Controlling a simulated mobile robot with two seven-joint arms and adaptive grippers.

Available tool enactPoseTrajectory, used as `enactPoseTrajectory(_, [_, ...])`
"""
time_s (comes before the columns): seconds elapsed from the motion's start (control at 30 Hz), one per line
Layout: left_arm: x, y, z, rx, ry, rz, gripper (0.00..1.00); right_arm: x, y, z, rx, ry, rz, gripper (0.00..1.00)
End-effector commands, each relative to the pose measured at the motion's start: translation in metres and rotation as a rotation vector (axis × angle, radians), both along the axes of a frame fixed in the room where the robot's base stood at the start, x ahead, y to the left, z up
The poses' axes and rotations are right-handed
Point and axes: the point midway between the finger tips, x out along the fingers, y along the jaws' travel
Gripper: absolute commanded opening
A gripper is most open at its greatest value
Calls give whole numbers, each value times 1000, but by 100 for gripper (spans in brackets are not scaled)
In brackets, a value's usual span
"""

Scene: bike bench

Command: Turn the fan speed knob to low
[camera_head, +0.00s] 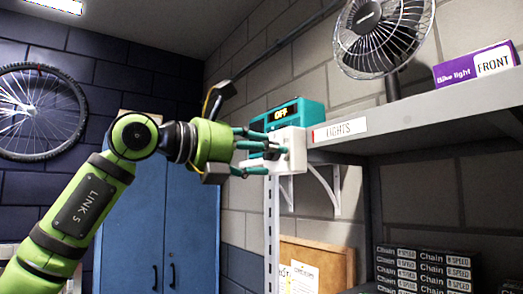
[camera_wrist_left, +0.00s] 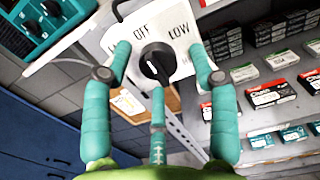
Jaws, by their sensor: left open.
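The fan speed knob (camera_wrist_left: 156,62) is a black round dial on a white plate marked OFF, LOW and a partly covered label starting with H. A small light mark shows on the knob, but I cannot tell for sure which label it points to. The white control box (camera_head: 294,150) hangs at the shelf's end in the head view. My left gripper (camera_head: 270,147) is open in front of the box, its teal fingers spread around the knob in the wrist view. Contact with the knob is not clear. The fan (camera_head: 384,38) stands on the shelf. My right gripper is out of view.
A teal device (camera_head: 290,113) reading OFF sits just behind the white box. The grey shelf (camera_head: 420,112) carries a purple bike light box (camera_head: 472,66). Chain boxes (camera_head: 425,268) are stacked below. A blue cabinet (camera_head: 165,215) stands behind my left arm.

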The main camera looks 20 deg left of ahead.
Motion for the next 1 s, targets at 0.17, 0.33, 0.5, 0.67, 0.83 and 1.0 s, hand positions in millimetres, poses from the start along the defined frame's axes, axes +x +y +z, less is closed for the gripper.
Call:
enactPoseTrajectory(0.17, [0,0,0,1,1,0,11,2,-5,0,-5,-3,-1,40])
enactPoseTrajectory(0.33, [0,0,-1,2,3,-1,4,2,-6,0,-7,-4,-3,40])
enactPoseTrajectory(0.5, [0,-1,-2,15,-2,-2,4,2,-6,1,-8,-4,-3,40])
enactPoseTrajectory(0.67, [1,-1,-2,59,-33,-2,4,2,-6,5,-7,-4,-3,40])
enactPoseTrajectory(0.83, [2,0,-2,146,-97,-3,4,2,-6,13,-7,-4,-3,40])
enactPoseTrajectory(1.0, [2,-1,-2,265,-189,-6,4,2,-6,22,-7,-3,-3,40])
